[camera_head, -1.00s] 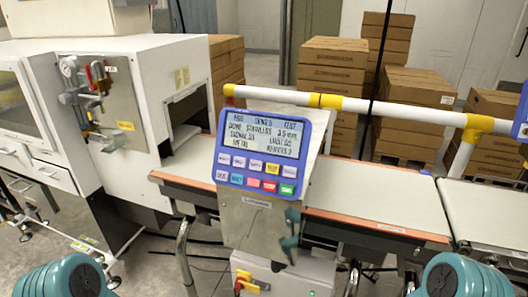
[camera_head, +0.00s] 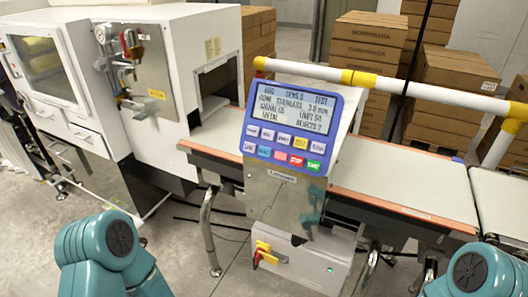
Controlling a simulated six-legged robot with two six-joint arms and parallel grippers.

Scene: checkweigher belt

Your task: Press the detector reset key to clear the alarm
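The detector's control panel (camera_head: 292,125) is a blue-framed unit tilted back on a steel housing, in the middle of the view. The small labels are too blurred to tell which is reset. My teal arm links show at the lower left and lower right, apart from the panel. Neither gripper is in view.
A conveyor belt (camera_head: 400,182) runs behind the panel, into a white machine (camera_head: 180,60) at left. A white and yellow guard rail (camera_head: 400,84) crosses above the belt. A lower box with a red-yellow switch (camera_head: 265,253) stands below the panel. Stacked cartons (camera_head: 365,50) stand behind.

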